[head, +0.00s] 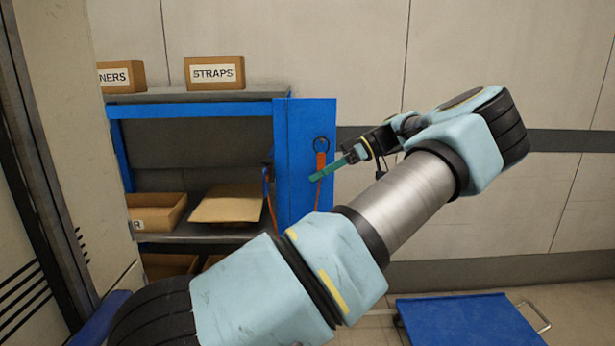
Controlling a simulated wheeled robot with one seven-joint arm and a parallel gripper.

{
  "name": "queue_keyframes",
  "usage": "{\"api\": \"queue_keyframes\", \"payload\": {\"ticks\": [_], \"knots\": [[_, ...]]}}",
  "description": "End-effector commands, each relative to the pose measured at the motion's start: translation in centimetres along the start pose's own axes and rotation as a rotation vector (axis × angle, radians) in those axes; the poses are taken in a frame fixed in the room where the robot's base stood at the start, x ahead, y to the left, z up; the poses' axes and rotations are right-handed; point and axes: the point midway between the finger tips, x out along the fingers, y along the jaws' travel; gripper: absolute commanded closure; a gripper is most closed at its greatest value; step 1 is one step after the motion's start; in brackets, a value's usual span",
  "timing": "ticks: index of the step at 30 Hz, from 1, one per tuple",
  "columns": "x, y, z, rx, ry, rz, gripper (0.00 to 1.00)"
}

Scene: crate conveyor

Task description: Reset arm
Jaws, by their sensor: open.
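My gripper (328,170) is at the end of my raised arm, in the middle of the head view. Its greenish fingers point left and slightly down, in front of the blue side panel of a shelf unit. The fingers show nearly edge-on, and nothing shows held between them; they are open. An orange-handled tool (320,166) hangs on the panel right by the fingertips in the picture. I cannot tell whether the fingers touch it. My arm reaches from the lower left to the upper right and bends back left at the wrist.
A blue cart (462,322) stands at lower right. A pale cabinet (70,120) is close on the left.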

Motion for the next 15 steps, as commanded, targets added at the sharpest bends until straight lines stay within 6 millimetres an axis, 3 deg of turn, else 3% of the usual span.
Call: {"api": "queue_keyframes", "payload": {"ticks": [4, 9, 12, 15], "knots": [[5.7, 0.0, -1.0, 0.167, -0.163, -0.016, 0.54], [12.8, -1.7, -0.3, 0.437, -0.418, 0.061, 0.54], [15.2, -3.5, 0.9, 0.596, -0.552, 0.171, 0.54], [16.4, -5.8, 2.0, 0.735, -0.651, 0.317, 0.54]]}}
